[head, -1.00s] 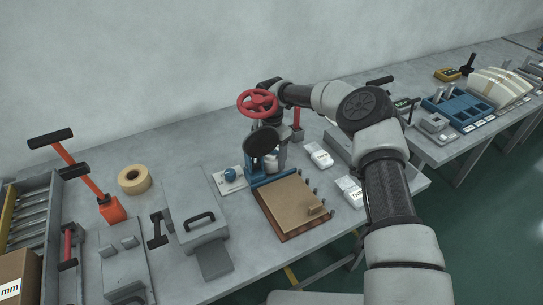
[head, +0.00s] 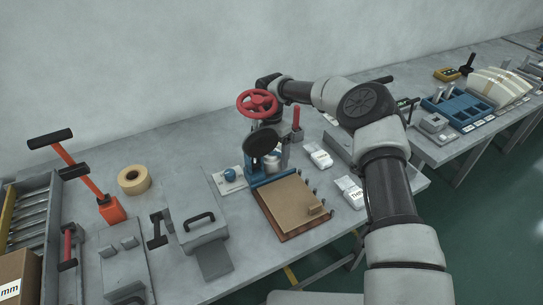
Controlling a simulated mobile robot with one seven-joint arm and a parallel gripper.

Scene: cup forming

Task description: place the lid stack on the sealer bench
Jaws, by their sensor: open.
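My arm reaches from the lower right over the bench and bends down near a red handwheel (head: 257,103). My gripper (head: 270,161) is open below the dark round end of my wrist; it is small and mostly hidden by the wrist. It is low over the bench (head: 190,150), beside a blue press frame (head: 254,170) under the handwheel. A small pale shape shows at the gripper, but I cannot tell whether it is a finger or part of the lid stack. I cannot pick out the lid stack clearly in the head view.
A brown board (head: 290,205) lies in front of the press, with white labelled packets (head: 349,191) to its right. A tape roll (head: 134,179), an orange lever tool (head: 110,209) and a grey handled block (head: 198,222) stand left. Blue trays (head: 462,110) lie on the right bench.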

